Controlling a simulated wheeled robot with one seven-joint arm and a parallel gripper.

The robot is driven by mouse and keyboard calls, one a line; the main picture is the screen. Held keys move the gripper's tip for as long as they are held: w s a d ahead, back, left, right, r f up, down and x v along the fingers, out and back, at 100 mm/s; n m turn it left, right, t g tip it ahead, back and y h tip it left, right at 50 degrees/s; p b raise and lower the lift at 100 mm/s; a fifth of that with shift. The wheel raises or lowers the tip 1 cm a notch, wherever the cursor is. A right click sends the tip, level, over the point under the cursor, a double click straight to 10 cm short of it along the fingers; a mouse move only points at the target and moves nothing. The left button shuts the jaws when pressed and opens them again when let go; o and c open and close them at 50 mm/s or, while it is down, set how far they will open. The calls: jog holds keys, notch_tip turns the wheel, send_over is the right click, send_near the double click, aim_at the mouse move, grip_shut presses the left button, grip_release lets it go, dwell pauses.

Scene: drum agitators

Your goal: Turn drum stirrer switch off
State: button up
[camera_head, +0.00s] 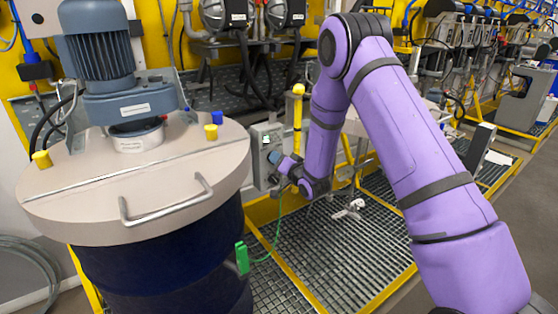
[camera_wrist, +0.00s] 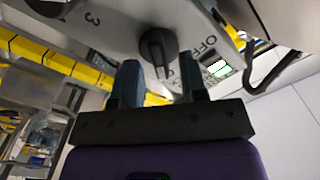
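The drum stirrer's switch box (camera_head: 264,142) is a grey box with a small display, right of the drum lid in the head view. In the wrist view its panel (camera_wrist: 115,22) shows upside down, with a black rotary knob (camera_wrist: 157,45), an "OFF" mark to the knob's right and a "3" to its left. I cannot tell which mark the knob points to. My gripper (camera_wrist: 158,70) is open, with its two dark fingertips apart at either side of the knob's lower part. Whether they touch it is unclear. In the head view my gripper (camera_head: 278,162) is close against the box's right side, its fingers partly hidden.
The drum (camera_head: 165,270) with its beige lid (camera_head: 90,185), metal handle (camera_head: 165,212) and blue-grey motor (camera_head: 100,55) stands at left. A yellow post (camera_head: 297,120) rises close behind my gripper. A green cable with a green clamp (camera_head: 242,257) hangs below. Metal grating (camera_head: 345,250) is largely clear.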

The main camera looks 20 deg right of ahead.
jog(key=shift+w, duration=0.15)
jog(key=shift+a, duration=0.1)
grip_shut()
jog(key=shift+n, duration=0.3)
jog(key=shift+a+n, duration=0.2)
jog(key=shift+n, duration=3.6)
jog(key=shift+a+n, duration=0.15)
jog(key=shift+n, duration=3.65)
